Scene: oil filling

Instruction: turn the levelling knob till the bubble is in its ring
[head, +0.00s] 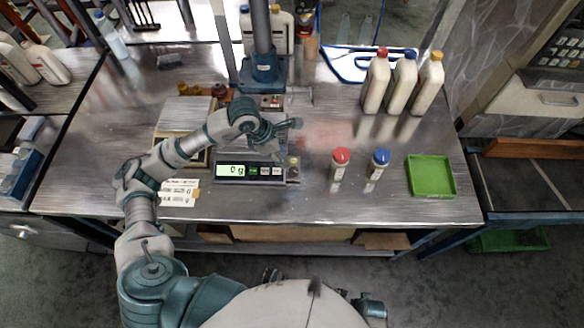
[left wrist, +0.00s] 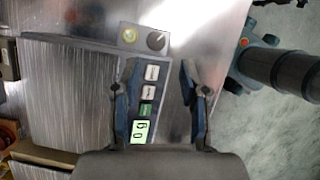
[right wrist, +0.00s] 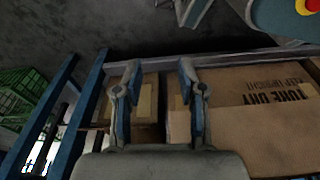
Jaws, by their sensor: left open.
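The scale (head: 250,171) stands on the steel bench with its display reading 0 g. A small plate at its right end carries the dark round levelling knob (left wrist: 156,40) and the yellow-green bubble level (left wrist: 130,36) beside it. In the head view the knob (head: 293,173) is on the near side of the level (head: 293,160). The bubble is too small to place against its ring. My left gripper (left wrist: 160,72) is open and empty above the scale, its fingertips apart from the knob. My right gripper (right wrist: 158,70) is open and empty, low in front of the bench.
A red-capped bottle (head: 340,163) and a blue-capped bottle (head: 378,164) stand right of the scale, with a green tray (head: 431,176) beyond. Several large jugs (head: 403,83) stand behind. A stand (head: 265,69) rises behind the scale. Cardboard boxes (right wrist: 240,132) lie below the bench.

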